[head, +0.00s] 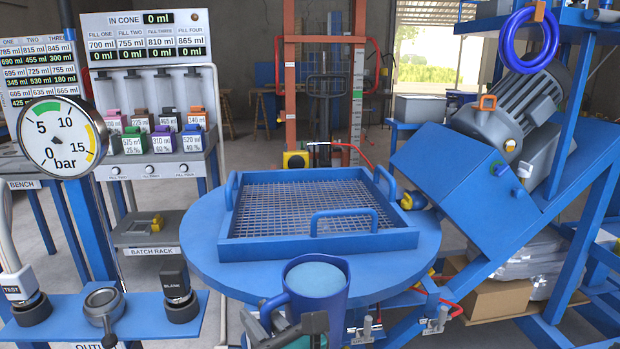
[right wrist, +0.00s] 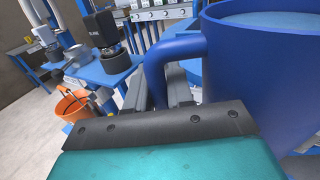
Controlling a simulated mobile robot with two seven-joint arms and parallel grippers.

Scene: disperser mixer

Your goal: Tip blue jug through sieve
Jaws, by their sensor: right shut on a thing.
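The blue jug (head: 318,282) is upright at the near edge of the round table, filled close to its rim with pale blue liquid. My right gripper (head: 285,326) is shut on its handle, which is on the jug's left side. In the right wrist view the jug (right wrist: 265,70) fills the right side, and its handle (right wrist: 160,62) comes down to the dark jaws (right wrist: 168,95). The sieve (head: 308,208), a square blue frame with wire mesh and blue handles, lies flat behind the jug. Its mesh looks bare. My left gripper is out of view.
The round blue table (head: 205,232) bears the sieve. A blue bench with black-topped fittings (head: 175,285) is at the left, near a pressure gauge (head: 62,138). A tilted blue machine with a motor (head: 510,105) stands at the right. An orange bucket (right wrist: 72,105) shows in the wrist view.

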